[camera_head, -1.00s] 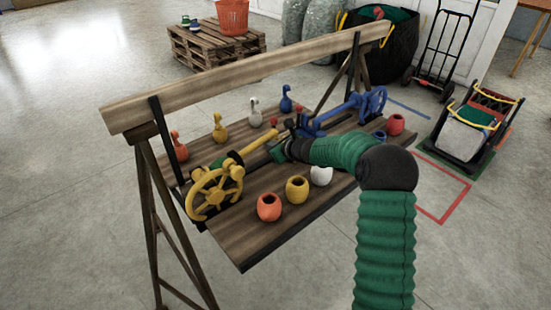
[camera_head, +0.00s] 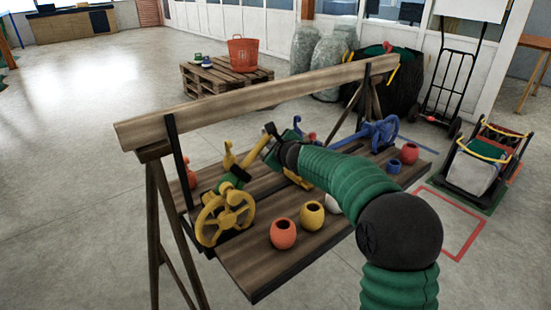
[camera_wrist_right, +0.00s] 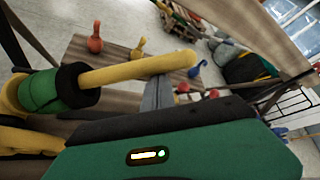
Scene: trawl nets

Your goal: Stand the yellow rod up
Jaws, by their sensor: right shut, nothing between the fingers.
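The yellow rod (camera_head: 254,152) rises at a slant from a green and black collar (camera_head: 236,174) above the yellow handwheel (camera_head: 225,215). In the right wrist view the yellow rod (camera_wrist_right: 135,69) runs from its collar (camera_wrist_right: 55,90) to a rounded free tip. My right gripper (camera_head: 270,131) is near the rod's upper end, shut with nothing in it. In the wrist view its grey fingers (camera_wrist_right: 158,92) are under or against the rod near the tip; whether they touch cannot be told. My left gripper is not in view.
Orange (camera_head: 283,233) and yellow (camera_head: 312,215) pots stand along the bench's near edge. A blue wheel mechanism (camera_head: 380,134) is at the right end. A wooden beam (camera_head: 250,98) spans the back. A yellow bird-shaped piece (camera_head: 228,155) stands behind the rod.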

